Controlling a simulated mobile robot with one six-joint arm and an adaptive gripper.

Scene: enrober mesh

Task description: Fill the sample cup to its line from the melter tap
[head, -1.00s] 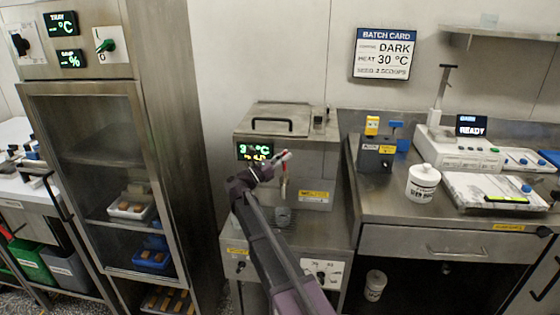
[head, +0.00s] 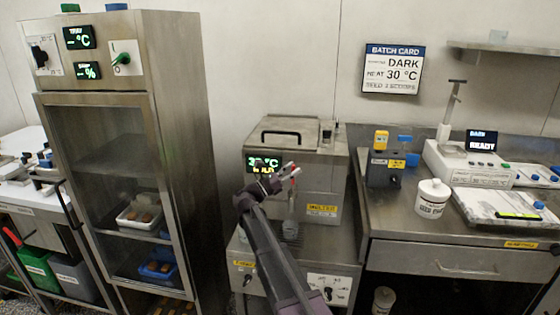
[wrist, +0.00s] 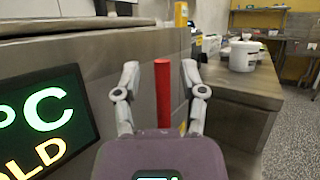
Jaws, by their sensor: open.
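The melter (head: 310,165) is a steel box with a lid on the bench. A grey tap spout (head: 291,206) hangs at its front. The tap's red lever (head: 296,171) stands upright between the fingers of my gripper (head: 288,168). In the wrist view the lever (wrist: 162,93) is centred between the two spread fingertips (wrist: 162,80), with gaps showing on both sides. My gripper is open. A grey, see-through shape (head: 290,230) is below the spout; I cannot tell whether it is the sample cup or only the drip grille. No fill line is legible.
The melter display (head: 264,165) glows close to my gripper and fills the left of the wrist view. A glass-front cabinet (head: 130,170) stands left. A white tub (head: 432,198) is on the right counter (head: 410,235). A batch card (head: 393,69) hangs on the wall.

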